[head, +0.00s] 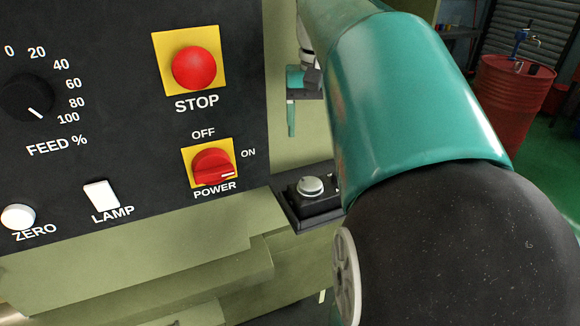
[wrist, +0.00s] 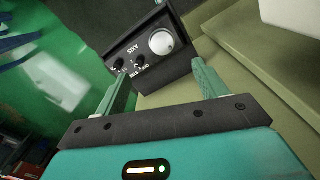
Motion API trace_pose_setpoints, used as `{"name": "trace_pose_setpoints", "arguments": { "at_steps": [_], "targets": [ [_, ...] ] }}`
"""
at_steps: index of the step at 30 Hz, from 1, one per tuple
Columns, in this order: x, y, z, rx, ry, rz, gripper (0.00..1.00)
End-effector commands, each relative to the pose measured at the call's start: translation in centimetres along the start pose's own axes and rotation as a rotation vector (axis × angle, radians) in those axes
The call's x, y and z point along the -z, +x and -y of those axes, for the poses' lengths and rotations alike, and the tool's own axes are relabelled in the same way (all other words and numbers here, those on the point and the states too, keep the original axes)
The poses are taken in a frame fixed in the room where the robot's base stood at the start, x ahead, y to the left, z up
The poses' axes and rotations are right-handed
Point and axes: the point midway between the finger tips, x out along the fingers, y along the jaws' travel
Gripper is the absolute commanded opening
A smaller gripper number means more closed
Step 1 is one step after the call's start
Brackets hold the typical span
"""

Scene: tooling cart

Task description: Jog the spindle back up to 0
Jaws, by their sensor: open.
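A small black control box (head: 315,208) with a silver round knob (head: 310,186) sits on a ledge right of the panel. In the wrist view the box (wrist: 135,62) is tilted and shows the silver knob (wrist: 162,42) and two small black switches (wrist: 130,62) with white lettering too small to read surely. My gripper (wrist: 161,72) is open and empty. Its two teal fingers point toward the box, with the knob ahead between them and apart from them. In the head view my gripper (head: 291,118) hangs above the box, partly hidden by my arm. No spindle or position readout can be made out.
The dark panel holds a red STOP button (head: 194,68), a red POWER switch (head: 214,167), a white LAMP switch (head: 101,195), a white ZERO button (head: 18,217) and a FEED dial (head: 25,98). A red drum (head: 513,95) stands far right.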

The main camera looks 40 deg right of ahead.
Motion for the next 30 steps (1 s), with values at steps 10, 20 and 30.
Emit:
{"name": "trace_pose_setpoints", "arguments": {
  "at_steps": [10,20,30],
  "targets": [
    [-0.6,3.0,-0.4,0.0,0.0,0.005,0.72],
    [-0.8,9.6,-0.4,-0.001,-0.001,0.006,0.72],
    [-0.6,13.7,-0.1,0.0,-0.001,0.003,0.72]
  ]
}}
